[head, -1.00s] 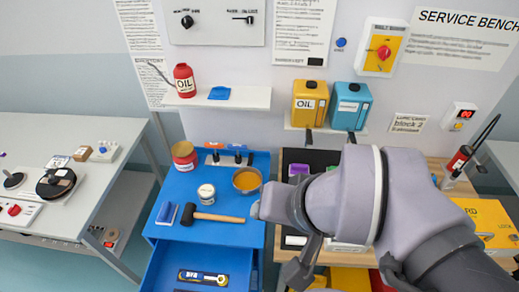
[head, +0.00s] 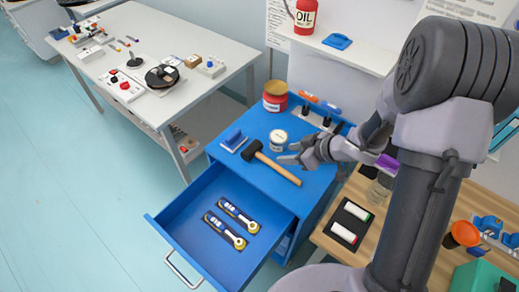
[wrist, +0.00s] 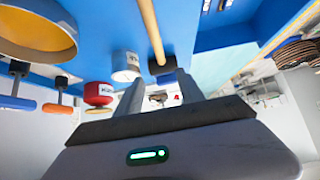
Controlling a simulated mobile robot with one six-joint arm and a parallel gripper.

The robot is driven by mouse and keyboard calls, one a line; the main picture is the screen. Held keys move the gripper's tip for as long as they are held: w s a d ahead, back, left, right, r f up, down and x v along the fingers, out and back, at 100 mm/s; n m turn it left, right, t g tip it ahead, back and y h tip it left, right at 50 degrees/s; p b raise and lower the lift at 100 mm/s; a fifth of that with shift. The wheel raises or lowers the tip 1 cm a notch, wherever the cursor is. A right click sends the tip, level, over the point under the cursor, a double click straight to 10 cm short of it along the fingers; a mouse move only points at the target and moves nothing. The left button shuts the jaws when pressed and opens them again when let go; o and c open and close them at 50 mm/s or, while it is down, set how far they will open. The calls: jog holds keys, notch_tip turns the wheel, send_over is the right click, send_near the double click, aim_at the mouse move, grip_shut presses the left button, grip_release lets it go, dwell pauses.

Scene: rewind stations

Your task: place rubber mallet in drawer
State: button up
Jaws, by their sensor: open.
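The rubber mallet (head: 273,163) has a black head and a wooden handle. It lies on top of the blue cabinet (head: 318,188), and it also shows in the wrist view (wrist: 152,30). The drawer (head: 178,219) is pulled open at the cabinet's front and holds two dark packs with tools pictured or set in them (head: 224,231). My gripper (head: 287,153) is open and empty beside the mallet, on its right. In the wrist view my open fingers (wrist: 160,92) point toward the mallet's head. Exact height above the cabinet top is hard to tell.
On the cabinet top are a blue block (head: 233,139), a white-lidded jar (head: 278,138), a red can (head: 275,96) and upright-stored tools (head: 318,112). A white bench (head: 185,45) stands to the left. Open floor (head: 75,190) lies in front of the drawer.

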jog(key=b, duration=0.3)
send_near(264, 156)
jog(key=x, duration=0.5)
jog(key=shift+s, duration=0.1)
jog(key=b+x, duration=0.2)
jog(key=x, duration=0.2)
jog(key=shift+a+f, duration=0.1)
jog(key=shift+f, duration=0.2)
jog(key=shift+a+f, duration=0.1)
jog(key=shift+a, duration=0.15)
grip_shut()
